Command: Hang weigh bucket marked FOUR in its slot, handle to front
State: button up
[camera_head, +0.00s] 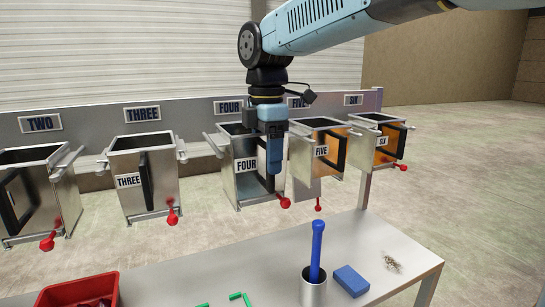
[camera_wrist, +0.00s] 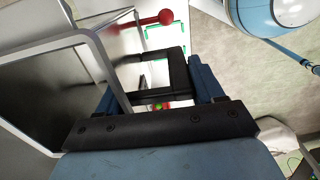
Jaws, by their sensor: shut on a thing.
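The steel weigh bucket marked FOUR (camera_head: 246,185) is upright below the FOUR plate (camera_head: 228,107) on the rack, at about the height of its neighbours. Its FOUR label faces the front. My gripper (camera_head: 275,165) is at its front right side, shut on its black handle. The handle (camera_wrist: 172,72) shows between my blue fingers in the wrist view; my gripper (camera_wrist: 158,92) mostly hides it in the head view. The bucket's open top (camera_wrist: 50,85) is at left in the wrist view. I cannot tell whether the bucket rests on its slot's arms (camera_head: 214,144).
Bucket THREE (camera_head: 128,195) hangs to the left and bucket FIVE (camera_head: 310,160) close to the right. Bucket SIX (camera_head: 370,152) hangs beyond. The table (camera_head: 215,275) in front bears a red bin (camera_head: 85,285), a blue block (camera_head: 351,281) and a cup (camera_head: 313,292) with a blue-handled tool.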

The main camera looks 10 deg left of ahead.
jog(key=shift+w+a, duration=0.6)
jog(key=shift+w, duration=0.35)
jog(key=shift+w+a, duration=0.55)
jog(key=shift+w, duration=0.4)
jog(key=shift+w+a, duration=0.6)
jog(key=shift+w, duration=0.35)
jog(key=shift+s, duration=0.1)
jog(key=shift+f, duration=0.95)
jog(key=o, duration=1.6)
jog(key=shift+r, duration=0.1)
